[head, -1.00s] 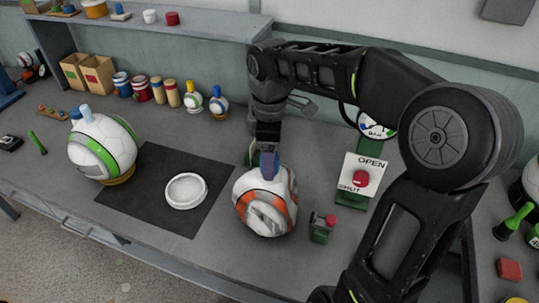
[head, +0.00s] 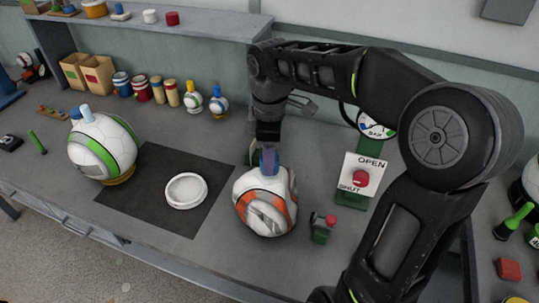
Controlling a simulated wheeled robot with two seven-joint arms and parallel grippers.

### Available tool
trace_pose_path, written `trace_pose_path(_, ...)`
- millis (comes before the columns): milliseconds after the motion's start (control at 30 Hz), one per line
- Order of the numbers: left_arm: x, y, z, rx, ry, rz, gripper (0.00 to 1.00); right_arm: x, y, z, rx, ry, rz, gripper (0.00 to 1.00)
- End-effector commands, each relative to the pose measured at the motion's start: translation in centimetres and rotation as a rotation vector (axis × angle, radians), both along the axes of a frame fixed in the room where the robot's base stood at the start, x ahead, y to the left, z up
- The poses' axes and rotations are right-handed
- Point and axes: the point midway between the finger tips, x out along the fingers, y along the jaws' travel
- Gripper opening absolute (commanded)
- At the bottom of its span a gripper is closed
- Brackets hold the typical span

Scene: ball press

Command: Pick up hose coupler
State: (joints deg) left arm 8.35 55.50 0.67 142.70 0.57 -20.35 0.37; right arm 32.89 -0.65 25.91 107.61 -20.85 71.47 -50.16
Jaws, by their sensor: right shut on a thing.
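The hose coupler (head: 269,162) is a blue-purple cylinder standing on top of the crumpled white and orange ball (head: 265,202), right of the dark mat. My right gripper (head: 266,151) comes down from above and is shut on the coupler. The fingers are partly hidden by the coupler and the arm. I cannot tell whether the coupler is still touching the ball. My left gripper is not in view.
A round white and green ball (head: 103,147) with a light blue piece on top stands at the left. A white ring (head: 186,190) lies on the dark mat (head: 150,200). The OPEN/SHUT panel (head: 363,175) and a small green fixture with a red knob (head: 322,229) stand right of the crumpled ball.

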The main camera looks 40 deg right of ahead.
Motion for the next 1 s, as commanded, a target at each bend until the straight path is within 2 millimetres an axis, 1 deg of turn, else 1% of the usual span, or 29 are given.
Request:
trace_pose_path(167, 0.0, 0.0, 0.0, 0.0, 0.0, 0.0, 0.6, 0.0, 0.0, 0.1, -0.001, -0.001, 0.0, 0.0)
trace_pose_path(267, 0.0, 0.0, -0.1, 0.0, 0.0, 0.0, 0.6, 0.0, 0.0, 0.4, -0.001, -0.002, 0.0, 0.0)
trace_pose_path(367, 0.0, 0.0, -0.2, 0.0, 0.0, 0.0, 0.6, 0.1, 0.0, 1.4, -0.001, -0.004, 0.001, 0.0)
trace_pose_path(467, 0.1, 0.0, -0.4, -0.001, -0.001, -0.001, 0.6, 0.1, 0.0, 3.0, -0.001, -0.004, 0.002, 0.0)
trace_pose_path(567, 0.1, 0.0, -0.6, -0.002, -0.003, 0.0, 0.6, 0.1, 0.0, 5.1, -0.001, -0.006, 0.002, 0.0)
trace_pose_path(600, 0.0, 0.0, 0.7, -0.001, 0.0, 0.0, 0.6, 0.1, 0.0, 6.6, 0.0, -0.003, 0.001, 0.0)
trace_pose_path(633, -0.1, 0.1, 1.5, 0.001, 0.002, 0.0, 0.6, 0.0, 0.0, 7.3, 0.0, -0.001, 0.001, 0.0)
trace_pose_path(733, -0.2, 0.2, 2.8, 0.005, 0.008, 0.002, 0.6, 0.0, 0.0, 8.8, -0.001, -0.001, 0.001, 0.0)
trace_pose_path(867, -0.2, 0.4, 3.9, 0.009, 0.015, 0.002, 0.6, 0.0, 0.0, 9.9, 0.0, 0.0, 0.001, 0.0)
trace_pose_path(1000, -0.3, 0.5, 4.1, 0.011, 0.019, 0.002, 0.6, 0.0, 0.0, 10.2, 0.0, 0.0, 0.0, 0.0)
